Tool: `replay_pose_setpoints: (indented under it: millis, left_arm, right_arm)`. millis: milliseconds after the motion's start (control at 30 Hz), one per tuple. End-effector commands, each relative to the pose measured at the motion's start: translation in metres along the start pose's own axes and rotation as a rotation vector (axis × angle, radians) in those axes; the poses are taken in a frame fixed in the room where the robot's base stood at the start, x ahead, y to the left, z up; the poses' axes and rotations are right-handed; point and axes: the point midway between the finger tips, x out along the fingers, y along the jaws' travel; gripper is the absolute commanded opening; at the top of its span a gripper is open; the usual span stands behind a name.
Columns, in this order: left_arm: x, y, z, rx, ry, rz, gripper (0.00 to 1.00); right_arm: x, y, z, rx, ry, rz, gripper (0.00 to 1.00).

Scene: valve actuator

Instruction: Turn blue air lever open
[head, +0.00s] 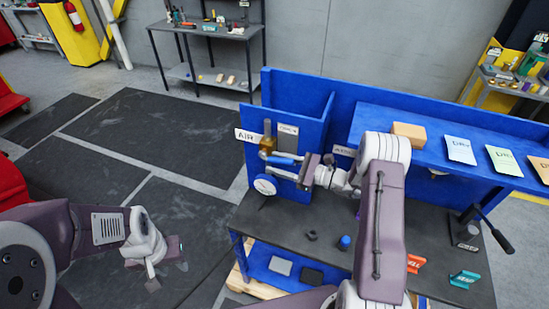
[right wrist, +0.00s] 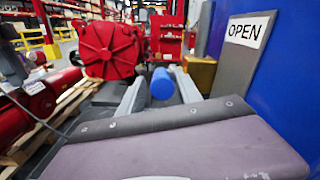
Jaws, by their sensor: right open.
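The blue air lever (head: 283,160) sticks out to the right below the brass valve (head: 267,144) on the blue panel, near the AIR label (head: 248,136). In the right wrist view its rounded blue end (right wrist: 162,84) lies between my two fingers, with a gap on each side. My right gripper (head: 296,170) is open around the lever; its fingers (right wrist: 158,92) do not appear to touch it. My left gripper (head: 166,275) is open and empty over the floor at the lower left, far from the lever. An OPEN label (right wrist: 248,30) is on the plate beside the lever.
A round white gauge (head: 265,185) sits just below the lever. The dark bench top (head: 285,222) bears small parts. Floor mats (head: 150,130) to the left are clear.

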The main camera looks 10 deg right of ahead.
Motion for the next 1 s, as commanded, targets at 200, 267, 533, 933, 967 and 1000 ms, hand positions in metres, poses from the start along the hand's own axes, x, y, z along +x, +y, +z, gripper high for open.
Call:
replay_pose_setpoints:
  millis: [200,267,533,933,967,1000]
  left_arm:
    - [-0.0042,0.0001,-0.0004,0.0,0.0,0.0,0.36]
    - [-0.0038,0.0001,-0.0004,0.0,0.0,0.0,0.36]
    - [-0.0037,0.0001,-0.0003,0.0,0.0,0.0,0.36]
    - [-0.0036,0.0001,-0.0003,0.0,0.0,0.0,0.36]
    - [-0.0036,0.0001,-0.0004,0.0,0.0,0.0,0.36]
    - [-0.0035,0.0001,-0.0004,0.0,0.0,0.0,0.36]
  right_arm:
    - [0.0106,-0.0001,-0.0003,0.0,0.0,-0.001,0.41]
    - [0.0105,0.0,-0.0006,0.0,0.0,-0.001,0.41]
    - [0.0103,0.0005,-0.0005,0.0,0.0,0.001,0.0]
    - [0.0103,0.0017,-0.0019,0.002,0.003,0.003,0.0]
    - [0.0103,0.0018,-0.0019,0.002,0.003,0.003,0.0]
    - [0.0103,0.0019,-0.0021,0.002,0.004,0.003,0.0]
